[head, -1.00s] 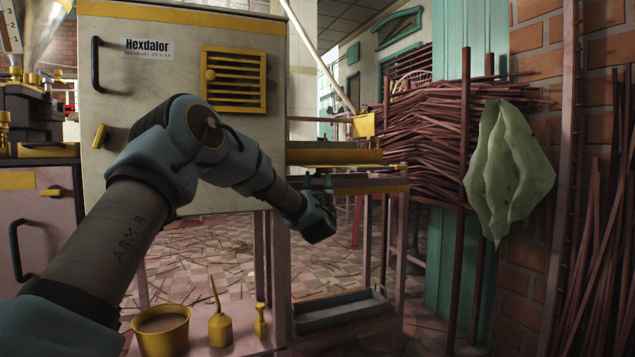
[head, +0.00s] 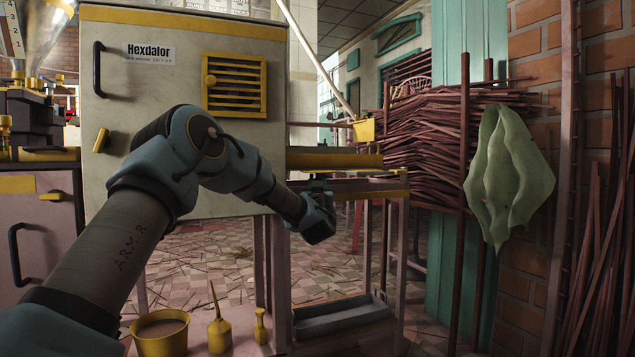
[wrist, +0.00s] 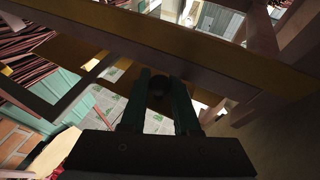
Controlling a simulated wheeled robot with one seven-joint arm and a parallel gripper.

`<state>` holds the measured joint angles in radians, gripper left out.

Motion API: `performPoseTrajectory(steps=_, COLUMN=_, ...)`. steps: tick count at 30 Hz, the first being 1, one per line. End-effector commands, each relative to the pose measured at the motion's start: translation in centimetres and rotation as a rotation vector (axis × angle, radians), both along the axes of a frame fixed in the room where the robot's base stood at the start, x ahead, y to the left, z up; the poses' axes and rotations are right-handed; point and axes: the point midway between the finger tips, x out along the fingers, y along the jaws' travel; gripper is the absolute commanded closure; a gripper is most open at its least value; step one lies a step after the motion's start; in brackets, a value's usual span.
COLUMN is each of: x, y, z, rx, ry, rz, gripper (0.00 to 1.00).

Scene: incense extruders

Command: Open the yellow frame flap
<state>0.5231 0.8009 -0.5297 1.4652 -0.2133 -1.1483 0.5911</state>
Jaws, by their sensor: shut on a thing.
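The yellow frame flap (head: 335,160) appears as a long yellow bar at the right of the pale machine, above a pinkish frame. It looks roughly level in the head view. In the wrist view a brownish-yellow panel (wrist: 110,62), likely the flap, lies beyond my fingers. My gripper (head: 318,183) is at the frame's near side, just below the yellow bar. The knob's joint to the flap is too dark to see.
The pale machine (head: 130,75) stands behind my arm. A yellow bowl (head: 162,332) and small yellow bottles (head: 219,333) stand low in front. A grey tray (head: 342,315) lies under the frame. Stacked sticks (head: 430,150) and a green cloth (head: 508,178) are at right.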

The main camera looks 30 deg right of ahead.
Motion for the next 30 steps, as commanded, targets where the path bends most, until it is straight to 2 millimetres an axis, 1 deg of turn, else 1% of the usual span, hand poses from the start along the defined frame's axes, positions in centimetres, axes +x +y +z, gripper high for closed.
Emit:
performPoseTrajectory(steps=8, x=0.0, y=0.0, z=0.0, rx=0.0, ry=0.0, rz=0.0, gripper=1.0)
performPoseTrajectory(steps=13, x=-0.1, y=-0.1, z=0.7, rx=0.004, ry=0.028, rz=-0.001, gripper=1.0)
performPoseTrajectory(steps=21, x=-0.4, y=-0.1, z=1.6, rx=0.022, ry=0.153, rz=-0.002, gripper=1.0)
performPoseTrajectory(steps=30, x=-0.5, y=0.0, z=2.0, rx=0.036, ry=0.277, rz=-0.001, gripper=1.0)
